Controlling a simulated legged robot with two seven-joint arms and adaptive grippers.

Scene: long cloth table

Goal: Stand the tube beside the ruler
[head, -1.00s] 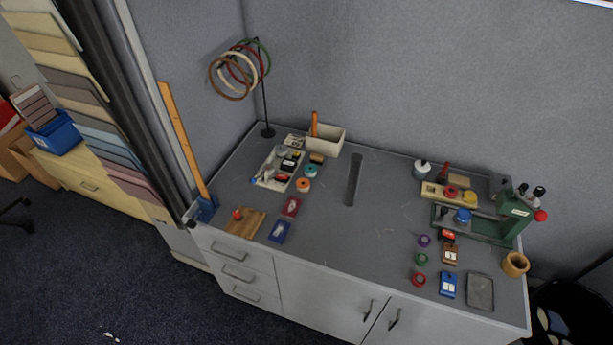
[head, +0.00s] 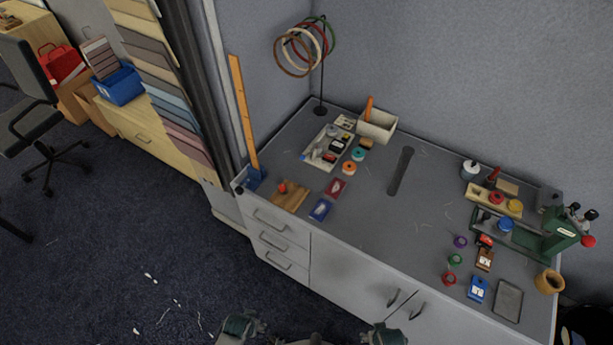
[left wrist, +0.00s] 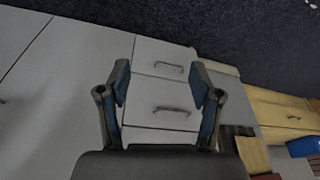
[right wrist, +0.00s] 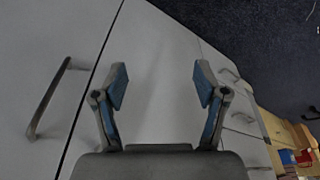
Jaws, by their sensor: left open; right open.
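A long wooden ruler (head: 243,115) stands tilted in a blue holder (head: 249,179) at the table's left end, against the grey wall. A long dark grey shape (head: 400,171) on the tabletop may be the tube lying down; I cannot tell it from a slot. My left gripper (left wrist: 160,82) is open and empty in front of the drawer fronts. My right gripper (right wrist: 160,84) is open and empty in front of the cabinet doors. Parts of both my arms show at the bottom of the head view, below the tabletop and well away from ruler and grey shape.
A hoop stand (head: 321,80), a pale box (head: 378,125) and a tray of small items (head: 322,158) stand at the back left. A wooden board (head: 290,196) lies near the holder. A green press (head: 560,228) and several small items crowd the right. The middle front is mostly clear.

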